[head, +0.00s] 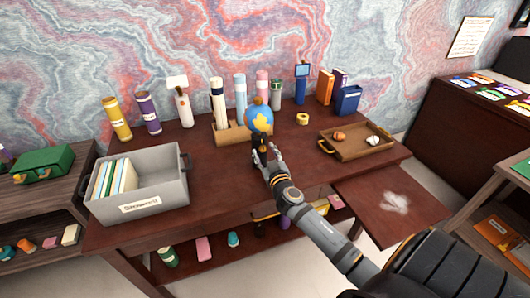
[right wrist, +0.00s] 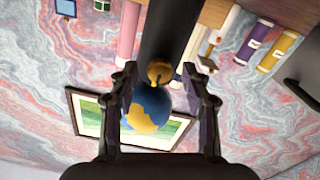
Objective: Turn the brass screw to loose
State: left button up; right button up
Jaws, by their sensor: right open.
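A blue ball with a yellow patch (head: 259,118) sits on a dark post on the desk, with the post's lower part hidden behind my gripper in the head view. In the right wrist view, which appears upside down, the ball (right wrist: 148,108) lies beyond a dark post (right wrist: 168,30). A round brass screw (right wrist: 160,72) shows where post and ball meet in that picture. My right gripper (head: 265,152) is open in front of the post. Its fingers (right wrist: 160,85) stand either side of the screw, with visible gaps. My left gripper is out of view.
Tall bottles and tubes stand along the back of the dark red desk (head: 215,175). A grey bin with folders (head: 170,195) is at left. A wooden tray (head: 350,154) with small items is at right. The desk between bin and gripper is clear.

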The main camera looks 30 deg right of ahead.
grip_shut()
jog(key=shift+n, duration=0.3)
jog(key=n, duration=0.2)
jog(key=shift+n, duration=0.4)
jog(key=n, duration=0.4)
jog(key=shift+n, duration=0.3)
jog(key=n, duration=0.4)
jog(key=shift+n, duration=0.3)
jog(key=n+p, duration=0.1)
jog(key=n, duration=0.3)
jog(key=shift+n, duration=0.7)
